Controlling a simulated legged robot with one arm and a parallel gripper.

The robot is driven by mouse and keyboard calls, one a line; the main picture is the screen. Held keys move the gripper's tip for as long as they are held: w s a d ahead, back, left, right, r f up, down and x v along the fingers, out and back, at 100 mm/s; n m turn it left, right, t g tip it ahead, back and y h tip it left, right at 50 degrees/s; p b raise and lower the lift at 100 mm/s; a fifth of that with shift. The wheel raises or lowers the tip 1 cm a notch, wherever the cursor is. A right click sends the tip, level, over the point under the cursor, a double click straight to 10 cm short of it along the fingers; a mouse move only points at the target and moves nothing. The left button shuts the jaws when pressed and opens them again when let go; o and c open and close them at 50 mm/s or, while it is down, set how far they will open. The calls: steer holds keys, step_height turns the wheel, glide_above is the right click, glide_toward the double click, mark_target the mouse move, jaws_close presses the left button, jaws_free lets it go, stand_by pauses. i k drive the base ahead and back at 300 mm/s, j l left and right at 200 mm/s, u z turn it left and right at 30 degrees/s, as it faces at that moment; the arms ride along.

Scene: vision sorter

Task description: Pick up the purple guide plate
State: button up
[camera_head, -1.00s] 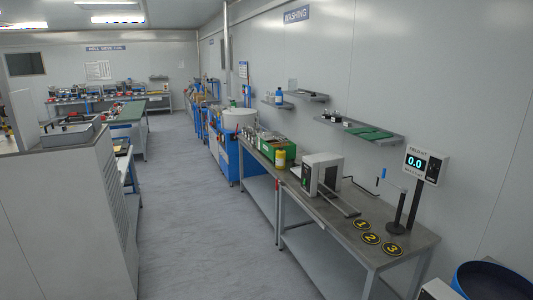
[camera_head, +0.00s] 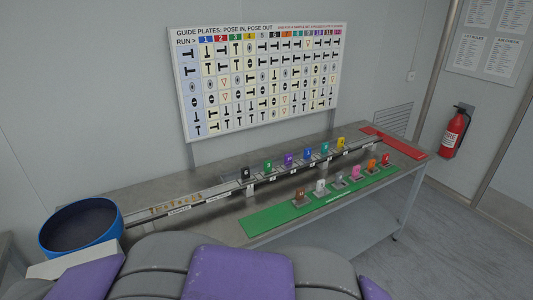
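The purple guide plate (camera_head: 289,159) stands upright on the rail (camera_head: 215,193) along the bench. It is small in the view, between a green plate (camera_head: 267,165) on its left and a blue plate (camera_head: 308,153) on its right. Its face carries a mark too small to read. My gripper is not in view, and nothing is seen touching the plate.
Other upright plates on the rail include a black one (camera_head: 245,173) and a yellow one (camera_head: 340,143). Several plates stand on a green mat (camera_head: 262,222) in front. A blue bowl (camera_head: 112,212) is at the left end, a red mat (camera_head: 412,149) at the right. A chart (camera_head: 262,28) hangs behind.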

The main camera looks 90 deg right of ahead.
mark_target(289, 165)
steer(key=z, duration=3.4)
